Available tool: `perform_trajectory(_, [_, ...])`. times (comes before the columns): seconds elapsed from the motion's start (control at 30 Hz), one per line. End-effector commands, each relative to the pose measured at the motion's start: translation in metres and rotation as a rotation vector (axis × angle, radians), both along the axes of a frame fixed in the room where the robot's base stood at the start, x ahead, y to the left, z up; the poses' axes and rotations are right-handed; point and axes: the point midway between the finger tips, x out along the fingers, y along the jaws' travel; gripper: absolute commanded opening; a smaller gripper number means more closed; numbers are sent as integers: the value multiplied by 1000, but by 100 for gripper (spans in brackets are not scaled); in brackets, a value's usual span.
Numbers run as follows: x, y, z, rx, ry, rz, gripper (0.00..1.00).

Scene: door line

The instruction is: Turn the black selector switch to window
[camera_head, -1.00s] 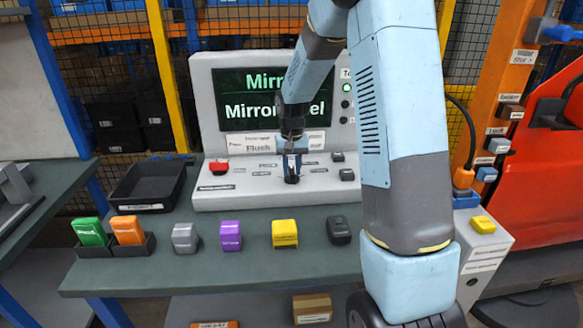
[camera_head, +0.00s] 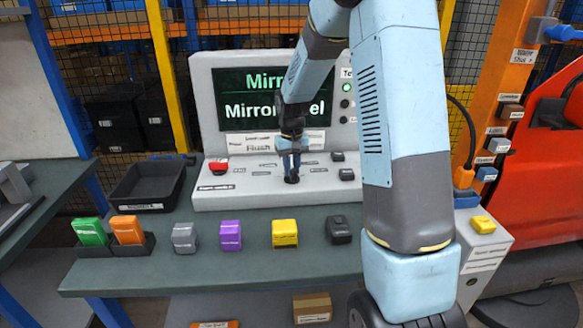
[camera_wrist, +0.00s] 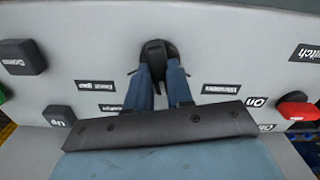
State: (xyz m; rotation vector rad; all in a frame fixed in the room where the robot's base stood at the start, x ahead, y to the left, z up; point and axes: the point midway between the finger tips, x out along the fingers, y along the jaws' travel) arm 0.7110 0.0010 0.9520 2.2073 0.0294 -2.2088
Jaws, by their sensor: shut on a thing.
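The black selector switch (camera_head: 292,180) sits on the sloped panel of the grey console (camera_head: 236,200), mostly hidden by my gripper in the head view. In the wrist view the black knob (camera_wrist: 158,48) shows between my two blue fingers. My gripper (camera_wrist: 158,68) is shut on the knob, one finger on each side of it. In the head view my gripper (camera_head: 291,167) points down at the panel. Small labels lie to both sides of the knob, but the word window is not readable.
A red button (camera_head: 218,166) is left on the panel, and dark buttons (camera_head: 346,174) are right. The screen (camera_head: 274,99) stands behind. A black tray (camera_head: 147,186) and several coloured blocks, one yellow (camera_head: 285,233), are on the green bench (camera_head: 190,272).

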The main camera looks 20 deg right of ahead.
Motion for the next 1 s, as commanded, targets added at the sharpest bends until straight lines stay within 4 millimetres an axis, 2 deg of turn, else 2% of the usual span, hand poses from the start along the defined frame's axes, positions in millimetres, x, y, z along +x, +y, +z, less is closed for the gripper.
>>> perform_trajectory(0.6, [0, 0, 0, 1, 0, 561, 0])
perform_trajectory(1.0, [0, 0, 0, 0, 0, 787, 0])
